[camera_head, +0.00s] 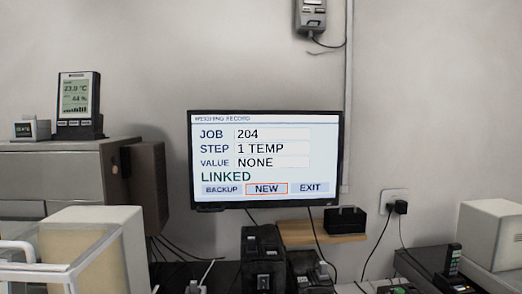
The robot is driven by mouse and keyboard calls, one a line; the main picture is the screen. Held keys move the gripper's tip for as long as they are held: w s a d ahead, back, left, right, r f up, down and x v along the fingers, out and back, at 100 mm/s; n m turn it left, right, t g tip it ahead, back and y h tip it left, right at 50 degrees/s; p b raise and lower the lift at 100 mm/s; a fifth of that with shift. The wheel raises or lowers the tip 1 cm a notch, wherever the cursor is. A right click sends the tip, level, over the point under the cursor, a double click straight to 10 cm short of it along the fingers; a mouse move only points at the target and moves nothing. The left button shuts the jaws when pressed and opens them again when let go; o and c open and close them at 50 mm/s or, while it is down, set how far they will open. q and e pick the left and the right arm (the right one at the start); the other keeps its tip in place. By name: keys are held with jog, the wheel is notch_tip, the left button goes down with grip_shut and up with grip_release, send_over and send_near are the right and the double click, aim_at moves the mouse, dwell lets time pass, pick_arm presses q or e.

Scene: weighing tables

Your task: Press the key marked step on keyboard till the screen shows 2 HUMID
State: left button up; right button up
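The screen (266,160) hangs on the wall in the middle of the head view. It reads WEIGHING RECORD, JOB 204, STEP 1 TEMP, VALUE NONE and LINKED. Along its bottom are BACKUP, NEW and EXIT; NEW has an orange outline. The keyboard and its step key are not visible in this view. Neither of my grippers is in view.
A grey cabinet (60,172) at left bears a temperature and humidity display (78,98) and a small clock-like device (32,129). A white box (112,225) stands in front. Black devices (262,255) and cables sit below the screen. A pale box (490,235) is at right.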

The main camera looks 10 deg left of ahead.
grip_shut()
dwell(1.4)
